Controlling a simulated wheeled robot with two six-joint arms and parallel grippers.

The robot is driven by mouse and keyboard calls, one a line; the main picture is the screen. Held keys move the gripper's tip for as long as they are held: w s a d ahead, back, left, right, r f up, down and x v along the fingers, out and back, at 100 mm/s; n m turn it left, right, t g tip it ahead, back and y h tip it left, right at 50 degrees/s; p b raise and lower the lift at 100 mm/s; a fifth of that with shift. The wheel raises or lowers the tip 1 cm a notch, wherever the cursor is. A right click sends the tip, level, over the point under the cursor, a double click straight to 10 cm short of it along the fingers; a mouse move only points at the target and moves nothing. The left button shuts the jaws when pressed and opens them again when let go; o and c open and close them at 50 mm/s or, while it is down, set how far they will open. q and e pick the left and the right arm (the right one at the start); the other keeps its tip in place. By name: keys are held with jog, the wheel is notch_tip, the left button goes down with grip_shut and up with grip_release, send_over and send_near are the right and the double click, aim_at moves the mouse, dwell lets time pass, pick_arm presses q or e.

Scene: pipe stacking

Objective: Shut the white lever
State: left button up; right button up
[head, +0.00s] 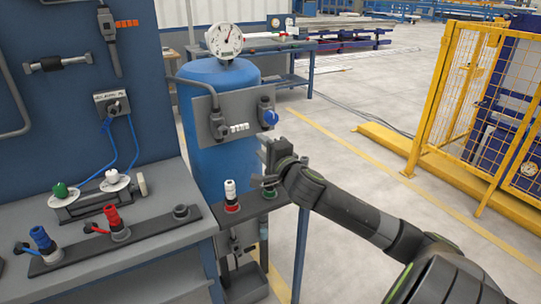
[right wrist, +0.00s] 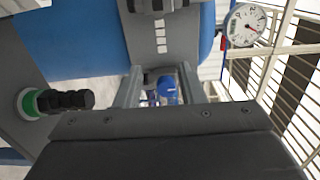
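A white-topped knob (head: 112,177) stands on a pale disc on the grey bench fixture, beside a green-topped knob (head: 60,190). I cannot tell whether the white one is the lever of the task. A white fitting with a red base (head: 230,196) stands on the small shelf by the blue tank. My right gripper (head: 270,158) is above that shelf, to the right of this fitting. In the right wrist view its two fingers (right wrist: 160,88) are apart, with a blue knob (right wrist: 167,88) showing between or beyond them; contact is unclear. My left gripper is out of view.
Red and blue fittings (head: 42,238) stand on the bench bar.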

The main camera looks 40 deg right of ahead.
jog(key=shift+v, duration=1.9)
